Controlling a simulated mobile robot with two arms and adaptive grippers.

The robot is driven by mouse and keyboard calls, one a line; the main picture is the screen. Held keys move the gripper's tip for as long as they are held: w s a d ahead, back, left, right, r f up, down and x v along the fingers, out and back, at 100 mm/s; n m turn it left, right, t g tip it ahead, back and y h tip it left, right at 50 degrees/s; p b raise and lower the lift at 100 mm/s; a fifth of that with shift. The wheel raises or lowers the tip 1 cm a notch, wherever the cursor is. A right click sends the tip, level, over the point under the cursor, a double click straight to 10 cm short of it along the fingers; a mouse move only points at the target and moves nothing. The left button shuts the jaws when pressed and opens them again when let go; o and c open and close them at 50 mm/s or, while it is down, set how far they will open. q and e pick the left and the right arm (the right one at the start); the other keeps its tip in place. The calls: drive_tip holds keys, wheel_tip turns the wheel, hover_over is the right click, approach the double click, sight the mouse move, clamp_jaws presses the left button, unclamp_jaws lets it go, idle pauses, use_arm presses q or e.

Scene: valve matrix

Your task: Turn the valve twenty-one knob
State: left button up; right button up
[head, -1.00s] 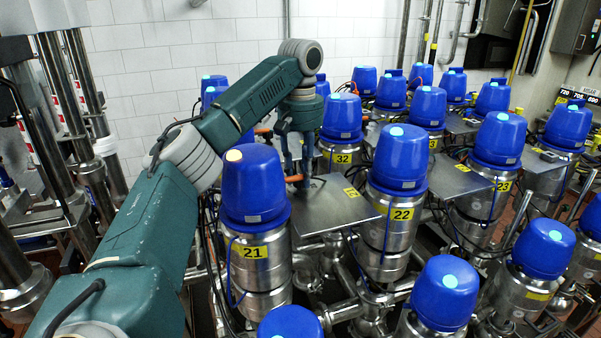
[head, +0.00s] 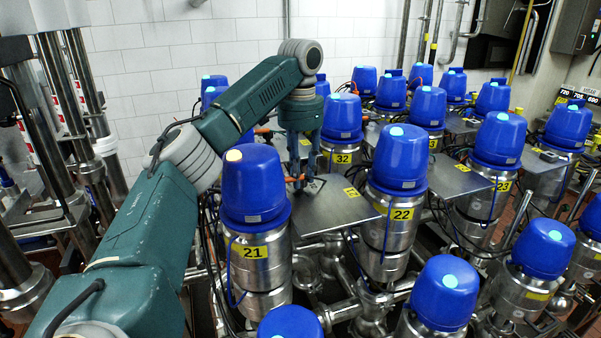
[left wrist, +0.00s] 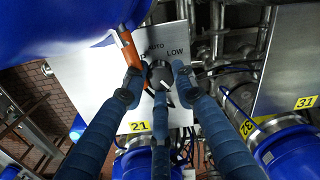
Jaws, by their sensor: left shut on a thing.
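The valve twenty-one knob (left wrist: 160,75) is a dark round knob with a light pointer mark on a metal plate (left wrist: 175,45) lettered AUTO and LOW, in the left wrist view. A yellow 21 label (left wrist: 137,127) is on that plate. My left gripper (left wrist: 158,82) has its blue fingers closed around the knob; they partly hide it. In the head view my left gripper (head: 304,182) points down onto the plate (head: 335,208), just right of the blue-capped valve 21 (head: 254,185), whose top light is orange. The knob is mostly hidden there. My right gripper is not in view.
An orange bar (left wrist: 130,48) lies close beside the fingers. Blue-capped valve 22 (head: 400,160) stands right of the plate and valve 32 (head: 342,118) behind it. Several more valves, pipes and cables crowd the area. A white tiled wall (head: 150,60) is behind.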

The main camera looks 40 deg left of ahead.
use_arm(q)
drive_tip(key=m, duration=0.6)
drive_tip(key=shift+m, duration=0.3)
idle(0.4)
drive_tip(key=o, duration=1.2)
drive_tip(key=shift+c, duration=0.2)
drive_tip(key=shift+r, duration=0.1)
wheel_tip(320, 180, up, 12)
